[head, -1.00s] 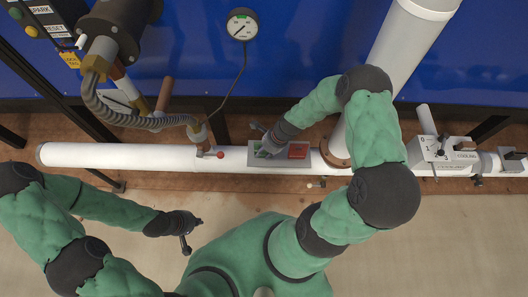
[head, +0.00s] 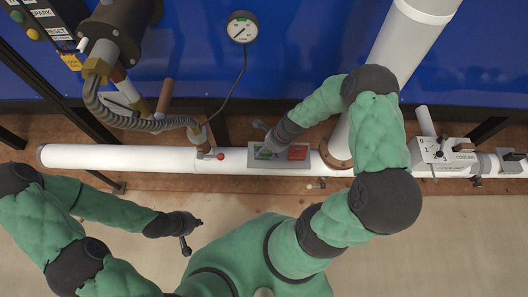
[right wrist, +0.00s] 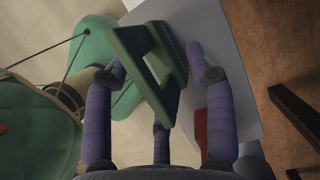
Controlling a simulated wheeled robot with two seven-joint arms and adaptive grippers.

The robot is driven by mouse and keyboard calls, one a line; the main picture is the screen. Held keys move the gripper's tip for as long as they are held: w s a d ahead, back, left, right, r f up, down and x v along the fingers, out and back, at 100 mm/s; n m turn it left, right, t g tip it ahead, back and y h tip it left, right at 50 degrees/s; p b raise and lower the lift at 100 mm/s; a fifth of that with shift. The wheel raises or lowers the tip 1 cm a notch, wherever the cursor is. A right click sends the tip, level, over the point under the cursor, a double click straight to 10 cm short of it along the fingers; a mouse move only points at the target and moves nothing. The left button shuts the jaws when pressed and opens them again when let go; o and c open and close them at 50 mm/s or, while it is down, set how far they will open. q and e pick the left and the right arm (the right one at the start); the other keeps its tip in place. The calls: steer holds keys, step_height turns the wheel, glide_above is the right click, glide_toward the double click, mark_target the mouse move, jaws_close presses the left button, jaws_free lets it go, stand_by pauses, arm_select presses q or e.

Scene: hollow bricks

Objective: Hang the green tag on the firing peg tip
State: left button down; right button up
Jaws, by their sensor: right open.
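The green tag (head: 263,153) lies on the left part of a grey plate on the white pipe, partly covered by my right gripper. In the right wrist view the green tag (right wrist: 150,62) is a thick slab with an opening through it. My right gripper (head: 264,145) is open, with its purple fingers (right wrist: 160,78) apart on either side of the tag. I cannot tell whether they touch it. My left gripper (head: 194,238) is open and empty over the floor at the lower left. Dark pegs (head: 440,151) show on the white box at the right; I cannot tell which is the firing peg.
A red block (head: 298,152) sits on the grey plate (head: 280,170) right of the tag. The white box (head: 425,157) is lettered "COOLING". A thick white upright pipe (head: 403,45) stands between plate and box. A hose (head: 104,116) and gauge (head: 242,27) are at the left.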

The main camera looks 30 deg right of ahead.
arm_select(q)
step_height(320, 180, up, 4)
steer(key=p, duration=0.3)
steer(key=shift+r+p, duration=0.2)
steer(key=shift+p, duration=0.1)
arm_select(e)
steer(key=v, duration=0.8)
steer(key=shift+d, duration=0.25)
steer(key=shift+s, duration=0.1)
